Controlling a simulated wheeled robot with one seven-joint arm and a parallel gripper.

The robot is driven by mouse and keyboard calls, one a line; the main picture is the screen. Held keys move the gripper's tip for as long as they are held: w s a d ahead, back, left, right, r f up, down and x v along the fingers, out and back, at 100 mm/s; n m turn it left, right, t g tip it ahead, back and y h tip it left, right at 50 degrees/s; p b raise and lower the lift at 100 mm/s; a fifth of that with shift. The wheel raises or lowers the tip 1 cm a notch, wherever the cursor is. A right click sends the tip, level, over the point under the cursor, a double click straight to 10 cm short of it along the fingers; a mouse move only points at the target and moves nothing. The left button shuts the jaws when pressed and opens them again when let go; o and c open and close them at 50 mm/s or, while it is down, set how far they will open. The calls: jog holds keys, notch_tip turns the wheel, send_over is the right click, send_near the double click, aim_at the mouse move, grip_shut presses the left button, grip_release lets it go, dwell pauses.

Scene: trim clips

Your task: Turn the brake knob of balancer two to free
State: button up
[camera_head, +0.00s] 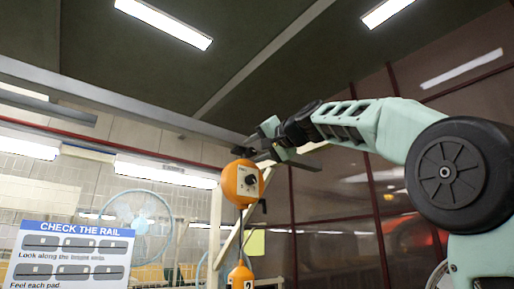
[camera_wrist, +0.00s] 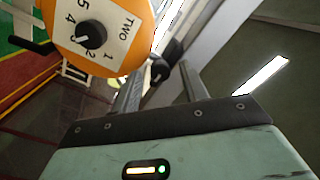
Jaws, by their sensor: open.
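Balancer two, a round orange housing (camera_head: 243,183), hangs below the overhead rail in the head view. In the wrist view the housing (camera_wrist: 139,22) fills the upper left, with a pale plate reading TWO and numbers around a black dial knob (camera_wrist: 91,35). A smaller black knob-like part (camera_wrist: 160,71) sticks out beside the housing; whether it is the brake knob, and its setting, I cannot tell. My gripper (camera_head: 258,154) is open and empty, just above the housing. In the wrist view that small part appears between the fingers of my gripper (camera_wrist: 162,88), seemingly beyond them.
A lower orange part (camera_head: 240,277) hangs beneath the balancer on a line. A sign headed CHECK THE RAIL (camera_head: 70,258) stands at lower left. A pale blue fan (camera_head: 140,220) is behind. The overhead rail (camera_head: 120,103) runs close above my gripper.

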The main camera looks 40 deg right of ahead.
grip_shut()
jog(key=shift+n, duration=0.3)
jog(key=n+b, duration=0.2)
jog(key=shift+f+n, duration=0.1)
jog(key=shift+n, duration=0.3)
jog(key=n+b, duration=0.1)
jog(key=n, duration=0.4)
jog(key=shift+b, duration=0.35)
jog(key=n, duration=0.4)
jog(key=shift+a+n+b, duration=0.1)
jog(key=shift+n+b, duration=0.2)
jog(key=shift+b, duration=0.05)
jog(key=shift+n+h+b, duration=0.3)
jog(key=shift+n, duration=1.9)
